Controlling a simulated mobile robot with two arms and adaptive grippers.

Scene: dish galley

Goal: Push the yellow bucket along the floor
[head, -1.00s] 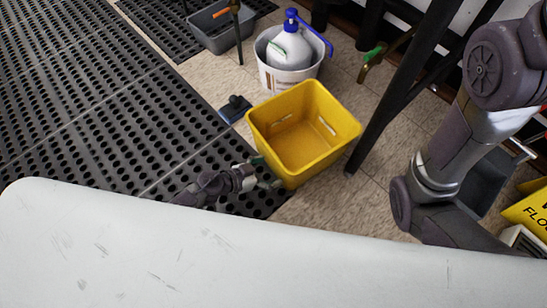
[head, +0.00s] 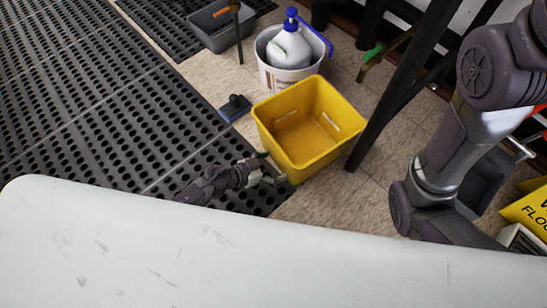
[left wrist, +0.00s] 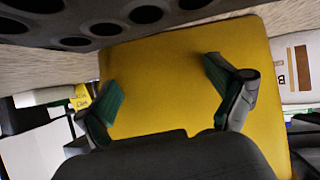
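The yellow bucket (head: 312,152), an open square tub with handle slots, stands upright on the tile floor right of the black mat. My left gripper (head: 268,172) is low by the bucket's near left side, its fingertips close against the wall. In the left wrist view the bucket wall (left wrist: 160,60) fills the middle, in front of the two spread green-padded fingers of the left gripper (left wrist: 160,78). Nothing is held between them. Exact contact is hard to tell. My right arm shows at the right of the head view, but its gripper does not.
A white bucket (head: 290,80) holding a blue-capped jug (head: 289,47) stands just behind the yellow bucket. A blue-grey brush (head: 235,108) lies to its left. A dark table leg (head: 375,130) rises close at its right. A perforated mat (head: 90,110) covers the left floor.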

